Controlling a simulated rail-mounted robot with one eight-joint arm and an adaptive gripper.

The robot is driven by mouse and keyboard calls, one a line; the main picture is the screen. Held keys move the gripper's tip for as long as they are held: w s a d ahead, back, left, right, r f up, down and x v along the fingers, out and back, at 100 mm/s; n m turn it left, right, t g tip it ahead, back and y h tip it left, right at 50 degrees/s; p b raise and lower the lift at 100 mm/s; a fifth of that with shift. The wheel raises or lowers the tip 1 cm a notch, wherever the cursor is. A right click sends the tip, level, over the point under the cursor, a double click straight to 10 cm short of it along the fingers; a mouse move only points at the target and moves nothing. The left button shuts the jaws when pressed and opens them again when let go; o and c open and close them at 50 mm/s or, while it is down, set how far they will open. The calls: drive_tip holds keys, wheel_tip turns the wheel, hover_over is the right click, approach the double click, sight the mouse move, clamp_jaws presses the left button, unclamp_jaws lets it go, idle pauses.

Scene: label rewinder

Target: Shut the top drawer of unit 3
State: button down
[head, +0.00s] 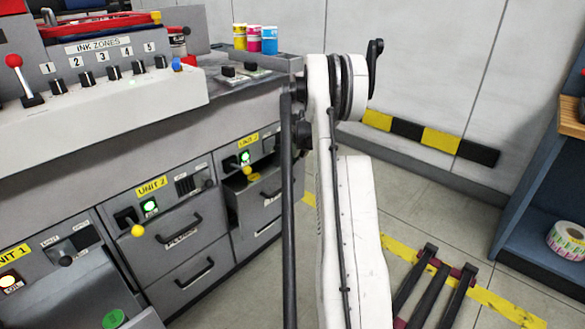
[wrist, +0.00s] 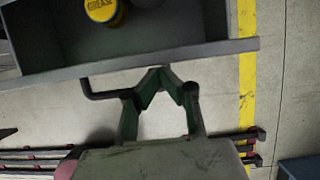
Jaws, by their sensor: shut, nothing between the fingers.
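The top drawer of unit 3 (head: 262,190) stands pulled out in the head view, partly hidden behind my arm. In the wrist view, the open drawer's front rim (wrist: 215,50) runs across the upper part, with a dark bar handle (wrist: 92,92) on its outer face. A yellow-lidded grease tin (wrist: 101,10) sits inside the drawer. My gripper (wrist: 160,74) is shut and empty, its fingertips close to the drawer front beside the handle's right part. I cannot tell whether they touch it. The gripper is hidden in the head view.
Unit 2 (head: 180,235) to the left has its drawers shut. A control ledge (head: 110,100) juts out above the units. A rack with dark bars (head: 432,290) lies on the floor at right, near a yellow floor line (head: 500,303). A blue shelf (head: 525,170) stands at far right.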

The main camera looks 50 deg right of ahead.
drive_tip(key=w, duration=0.4)
drive_tip(key=shift+w+d, duration=0.25)
drive_tip(key=shift+w, duration=0.15)
drive_tip(key=shift+s, duration=0.1)
